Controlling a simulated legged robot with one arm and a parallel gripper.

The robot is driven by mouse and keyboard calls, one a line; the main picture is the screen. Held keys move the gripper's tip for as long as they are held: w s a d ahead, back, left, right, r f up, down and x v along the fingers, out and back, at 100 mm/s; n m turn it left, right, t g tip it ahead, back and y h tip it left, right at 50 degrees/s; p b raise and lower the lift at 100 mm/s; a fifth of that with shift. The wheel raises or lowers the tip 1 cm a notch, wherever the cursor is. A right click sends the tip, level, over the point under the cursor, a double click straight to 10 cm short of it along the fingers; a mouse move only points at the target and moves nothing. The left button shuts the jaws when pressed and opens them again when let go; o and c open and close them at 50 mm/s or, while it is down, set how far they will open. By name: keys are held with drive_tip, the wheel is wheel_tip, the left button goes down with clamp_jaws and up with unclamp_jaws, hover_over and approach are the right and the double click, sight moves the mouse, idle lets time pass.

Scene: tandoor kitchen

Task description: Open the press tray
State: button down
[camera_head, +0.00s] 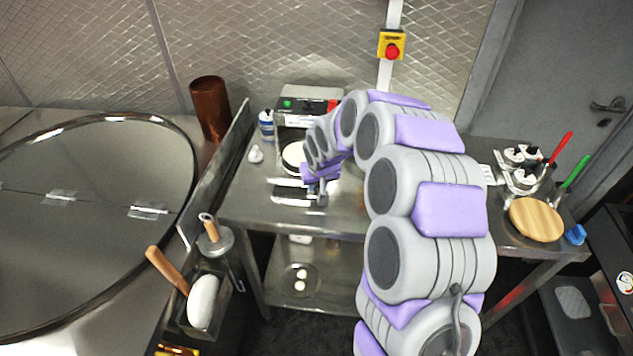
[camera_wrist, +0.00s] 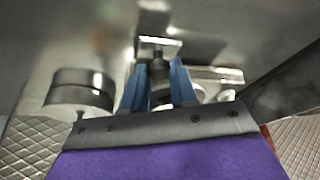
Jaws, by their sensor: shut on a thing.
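The press (camera_head: 300,103), a steel machine with a green light, stands at the back of the steel table. A pale round piece (camera_head: 292,154) shows at its front, partly hidden by my arm. A flat shiny metal plate (camera_head: 291,195), which looks like the press tray, lies in front of it. My gripper (camera_head: 320,186) is down at the right end of this plate. In the wrist view, its two blue fingers (camera_wrist: 158,82) are shut on a small metal handle with a dark neck (camera_wrist: 150,48). Whether the handle joins the tray is hard to see.
A white and blue bottle (camera_head: 266,124) and a small white item (camera_head: 256,154) stand left of the press. A dark upright panel (camera_head: 215,175) borders the table's left side. A round wooden board (camera_head: 536,219) and containers with red and green handles are at the right.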

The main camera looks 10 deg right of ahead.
drive_tip(key=c, duration=0.9)
unclamp_jaws()
drive_tip(key=shift+r, duration=0.1)
drive_tip(key=p+v, duration=0.3)
drive_tip(key=v, duration=1.4)
drive_tip(key=shift+s+a, duration=0.1)
drive_tip(key=s+d+g, duration=0.1)
drive_tip(key=s+g, duration=0.5)
drive_tip(key=s, duration=3.2)
drive_tip(key=shift+s+d+m, duration=0.3)
drive_tip(key=shift+m, duration=0.1)
